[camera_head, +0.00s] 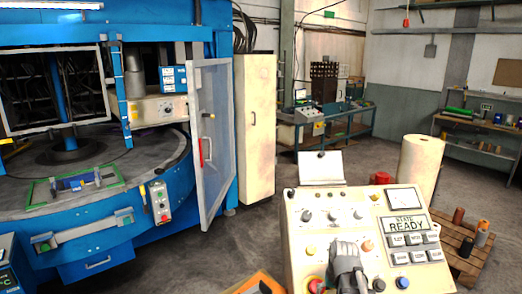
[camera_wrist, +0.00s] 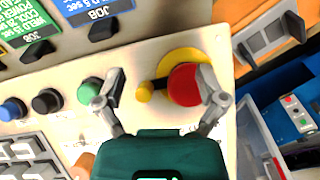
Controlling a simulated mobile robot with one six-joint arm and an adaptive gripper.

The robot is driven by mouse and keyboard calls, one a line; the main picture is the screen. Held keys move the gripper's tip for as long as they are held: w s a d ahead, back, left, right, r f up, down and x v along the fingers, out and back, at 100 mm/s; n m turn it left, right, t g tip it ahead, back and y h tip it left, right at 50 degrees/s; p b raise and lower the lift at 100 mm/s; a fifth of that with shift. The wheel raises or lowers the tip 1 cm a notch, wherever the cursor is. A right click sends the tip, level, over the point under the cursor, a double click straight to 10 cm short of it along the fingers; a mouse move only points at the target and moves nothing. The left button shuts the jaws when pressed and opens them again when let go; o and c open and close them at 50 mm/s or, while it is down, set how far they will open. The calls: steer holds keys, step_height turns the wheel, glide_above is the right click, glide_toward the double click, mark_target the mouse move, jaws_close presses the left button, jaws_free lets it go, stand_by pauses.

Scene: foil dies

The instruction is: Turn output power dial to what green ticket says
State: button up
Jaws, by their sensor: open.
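My gripper (camera_head: 347,262) hangs over the front part of the beige control panel (camera_head: 294,240). In the wrist view my gripper (camera_wrist: 158,95) is open and empty, its fingers spread above a red mushroom button (camera_wrist: 185,85) on a yellow base and a small yellow knob (camera_wrist: 144,92). In the wrist view, tickets hang from black clips at the top, including a blue ticket (camera_wrist: 95,10) with partly cut-off text.
A green button (camera_wrist: 90,90), a black button (camera_wrist: 46,101) and a blue button (camera_wrist: 12,109) line the panel near my left finger. A display (camera_head: 405,222) reads READY above grey keys. A blue machine (camera_head: 90,240) with an open door (camera_head: 212,140) stands left.

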steer(key=s+a+f+n+g, duration=0.1)
steer(key=s+a, duration=0.4)
steer(key=s, duration=0.3)
steer(key=shift+s+h+b, duration=0.2)
steer(key=shift+h+b, duration=0.15)
steer(key=shift+h, duration=0.05)
steer(key=shift+f, duration=0.1)
stand_by(1.5)
